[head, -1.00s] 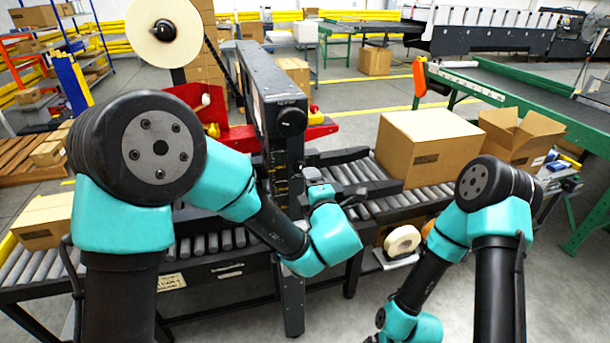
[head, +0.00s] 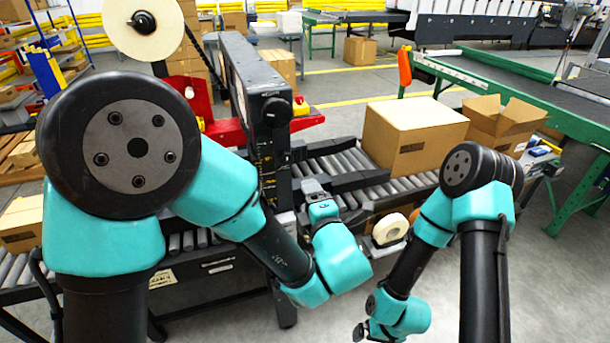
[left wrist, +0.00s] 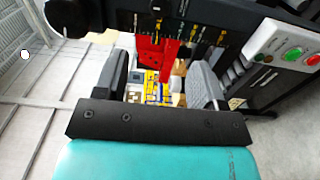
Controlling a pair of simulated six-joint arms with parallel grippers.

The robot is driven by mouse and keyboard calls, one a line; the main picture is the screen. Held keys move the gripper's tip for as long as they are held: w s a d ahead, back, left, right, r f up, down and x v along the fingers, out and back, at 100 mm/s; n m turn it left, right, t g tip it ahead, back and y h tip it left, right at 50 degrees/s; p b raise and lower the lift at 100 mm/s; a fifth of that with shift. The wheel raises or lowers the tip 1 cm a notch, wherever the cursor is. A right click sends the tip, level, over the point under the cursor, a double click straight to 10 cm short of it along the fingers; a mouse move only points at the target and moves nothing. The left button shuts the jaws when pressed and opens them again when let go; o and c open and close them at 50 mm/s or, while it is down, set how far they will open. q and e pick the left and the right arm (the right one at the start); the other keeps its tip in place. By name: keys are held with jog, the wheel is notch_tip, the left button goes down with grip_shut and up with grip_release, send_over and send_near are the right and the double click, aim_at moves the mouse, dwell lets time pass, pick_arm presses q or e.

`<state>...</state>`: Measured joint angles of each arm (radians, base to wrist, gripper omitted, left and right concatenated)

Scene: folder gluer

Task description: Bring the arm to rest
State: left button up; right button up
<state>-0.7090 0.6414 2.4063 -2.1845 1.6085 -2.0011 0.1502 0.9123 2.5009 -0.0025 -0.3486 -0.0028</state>
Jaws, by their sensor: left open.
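My left gripper (head: 313,187) is at the end of my teal and black left arm, near the middle of the head view, in front of the roller conveyor. In the left wrist view its two grey fingers (left wrist: 160,78) stand wide apart with nothing held between them. Red and yellow machine parts show beyond the gap. My right arm is bent downward at the lower right of the head view. A small dark part at its end (head: 359,332), probably the right gripper, shows at the bottom edge, too small to tell its state.
A dark taping machine column (head: 250,85) stands beside my left arm. A closed carton (head: 415,138) sits on the roller conveyor (head: 345,168), and an open carton (head: 505,125) is to its right. A tape roll (head: 390,229) lies below the conveyor.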

pick_arm(q)
jog(key=a+f+n+g+y, duration=0.1)
jog(key=a+f+n+g, duration=0.55)
jog(key=f, duration=0.35)
jog(key=a+f+n+g+y, duration=0.2)
jog(key=a+f+n+g, duration=0.3)
jog(key=a+f, duration=0.4)
jog(key=s+a+f+m+g+h, duration=0.1)
jog(key=s+a+f+m+h, duration=0.2)
jog(key=f+m, duration=0.4)
jog(key=s+a+f+m+g+h, duration=0.2)
jog(key=s+a+f+m+h, duration=0.2)
jog(key=m, duration=0.9)
jog(key=s+a+f+m+g+h, duration=0.2)
jog(key=s+a+f+m+h, duration=0.2)
jog(key=s+f+m, duration=0.3)
notch_tip(320, 180, down, 5)
jog(key=m, duration=0.3)
jog(key=shift+s+a+r, duration=0.2)
jog(key=shift+s+a, duration=0.2)
